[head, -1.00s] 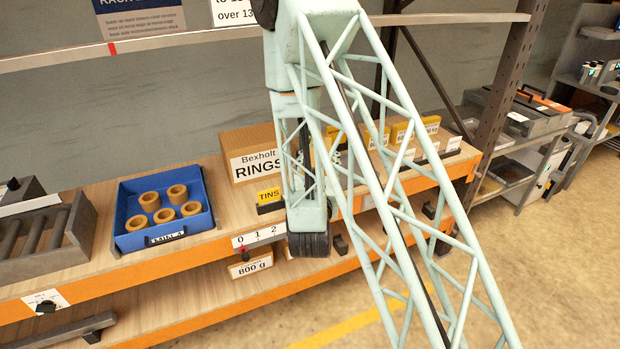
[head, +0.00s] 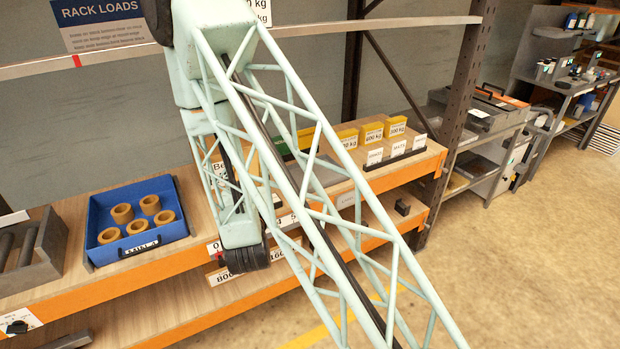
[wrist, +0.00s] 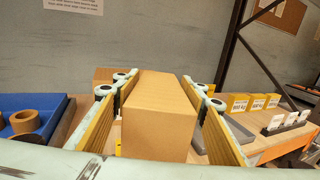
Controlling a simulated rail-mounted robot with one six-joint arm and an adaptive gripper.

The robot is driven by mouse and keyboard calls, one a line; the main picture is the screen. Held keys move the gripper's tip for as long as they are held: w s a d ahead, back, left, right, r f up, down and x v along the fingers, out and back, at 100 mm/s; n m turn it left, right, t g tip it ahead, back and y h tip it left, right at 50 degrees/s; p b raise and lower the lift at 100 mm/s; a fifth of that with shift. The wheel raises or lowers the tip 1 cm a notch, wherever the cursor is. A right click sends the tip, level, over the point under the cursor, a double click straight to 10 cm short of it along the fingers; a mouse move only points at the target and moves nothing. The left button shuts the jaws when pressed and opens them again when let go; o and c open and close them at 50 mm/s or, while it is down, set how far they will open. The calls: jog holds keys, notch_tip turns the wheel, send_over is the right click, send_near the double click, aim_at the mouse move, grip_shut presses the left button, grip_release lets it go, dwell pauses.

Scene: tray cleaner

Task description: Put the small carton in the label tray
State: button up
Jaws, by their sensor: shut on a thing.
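My gripper (wrist: 160,80) is shut on a plain brown carton (wrist: 155,105), with one finger along each side of it. The carton fills the middle of the wrist view, and no label shows on its visible faces. In the head view my arm's lattice hides the gripper and the carton. A dark holder with upright white label cards (head: 396,158) stands on the right part of the upper shelf. It also shows in the wrist view (wrist: 287,127), right of and beyond the carton. I cannot tell whether this holder is the label tray.
A blue bin (head: 172,228) with several tan rings stands on the left of the shelf. Yellow weight boxes (head: 372,133) stand behind the label cards. A dark rack post (head: 462,110) rises at the shelf's right end. The floor (head: 520,250) at right is clear.

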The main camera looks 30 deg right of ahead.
jog(key=shift+w+d+r, duration=0.2)
jog(key=shift+w+d, duration=0.1)
jog(key=shift+w, duration=0.15)
jog(key=w+d+r+m+g+h, duration=0.2)
jog(key=w+d+m+g+h, duration=0.4)
jog(key=d, duration=0.8)
jog(key=w+d+r+m+g+h, duration=0.3)
jog(key=w+d+m+g+h, duration=0.4)
jog(key=w+d+g, duration=0.3)
jog(key=shift+w+d+m+g+h, duration=0.3)
jog(key=shift+w+d+m, duration=0.5)
jog(key=shift+d, duration=1.1)
jog(key=shift+w, duration=0.15)
jog(key=shift+f, duration=0.15)
notch_tip(320, 180, down, 14)
jog(key=b, duration=0.3)
